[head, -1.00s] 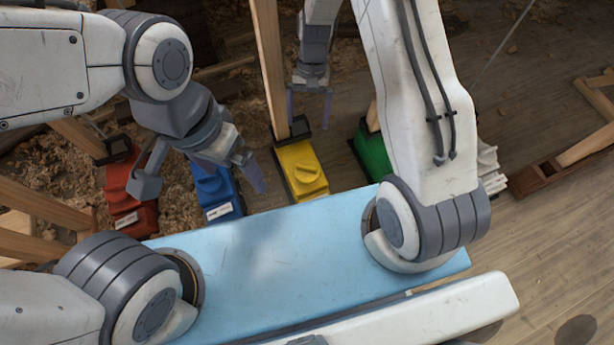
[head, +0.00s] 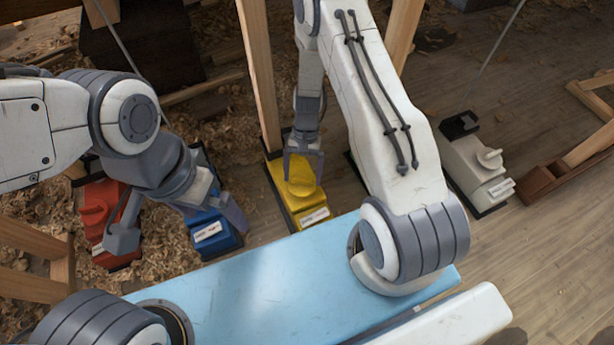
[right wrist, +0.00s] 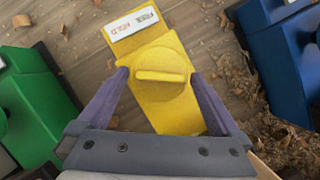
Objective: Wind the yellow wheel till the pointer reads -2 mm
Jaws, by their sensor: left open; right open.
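The yellow unit (head: 309,214) stands on the floor beyond the light blue deck, with a round yellow wheel (right wrist: 162,75) that has a raised bar across its top. My right gripper (head: 303,160) is open over this unit. In the right wrist view its two fingers (right wrist: 157,92) stand on either side of the wheel, and I cannot tell whether they touch it. A white label (right wrist: 132,22) with small red and dark lettering sits at the unit's end. No pointer reading can be made out.
The red unit (head: 95,198) and blue unit (head: 215,240) stand left of the yellow one. A green unit (right wrist: 38,105) shows in the wrist view. A white unit (head: 480,175) stands to the right. Wooden posts (head: 258,75) rise close behind. The light blue deck (head: 270,285) lies in front.

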